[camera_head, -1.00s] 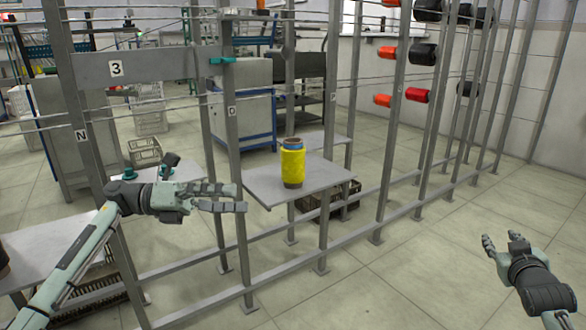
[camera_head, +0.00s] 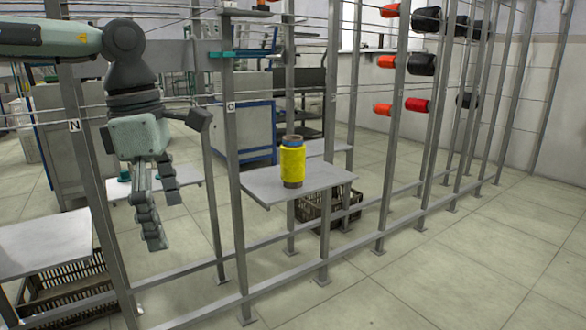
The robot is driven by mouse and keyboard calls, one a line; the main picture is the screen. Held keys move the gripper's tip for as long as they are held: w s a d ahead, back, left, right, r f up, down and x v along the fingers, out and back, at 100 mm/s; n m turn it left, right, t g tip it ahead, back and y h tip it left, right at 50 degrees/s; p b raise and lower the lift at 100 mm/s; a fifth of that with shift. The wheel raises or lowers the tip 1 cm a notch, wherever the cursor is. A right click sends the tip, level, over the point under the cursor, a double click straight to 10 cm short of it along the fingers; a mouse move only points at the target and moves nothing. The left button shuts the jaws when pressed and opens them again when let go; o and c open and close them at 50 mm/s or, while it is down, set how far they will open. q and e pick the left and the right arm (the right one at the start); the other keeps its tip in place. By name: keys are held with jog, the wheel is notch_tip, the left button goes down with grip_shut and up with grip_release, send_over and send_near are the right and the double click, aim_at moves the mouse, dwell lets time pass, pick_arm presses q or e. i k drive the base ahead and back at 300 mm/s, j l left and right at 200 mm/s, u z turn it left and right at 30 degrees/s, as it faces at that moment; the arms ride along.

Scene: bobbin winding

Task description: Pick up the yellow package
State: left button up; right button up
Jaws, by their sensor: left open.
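The yellow package (camera_head: 292,163) is a yellow spool wound on a brown and blue core. It stands upright on a small grey shelf (camera_head: 268,191) fixed to the metal rack, near the middle of the view. My left gripper (camera_head: 162,220) hangs pointing down at the left, in front of the rack. It is open and empty, its fingers apart. It is well to the left of the yellow package and does not touch it. My right gripper is out of view.
Metal rack posts (camera_head: 233,200) stand on both sides of the shelf, with thin wires across. A dark crate (camera_head: 328,209) sits below the shelf. Another grey shelf (camera_head: 45,245) is at the left. Black and red spools (camera_head: 421,62) hang at the upper right. The right floor is clear.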

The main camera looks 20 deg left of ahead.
aim_at(292, 148)
jog(key=i, duration=2)
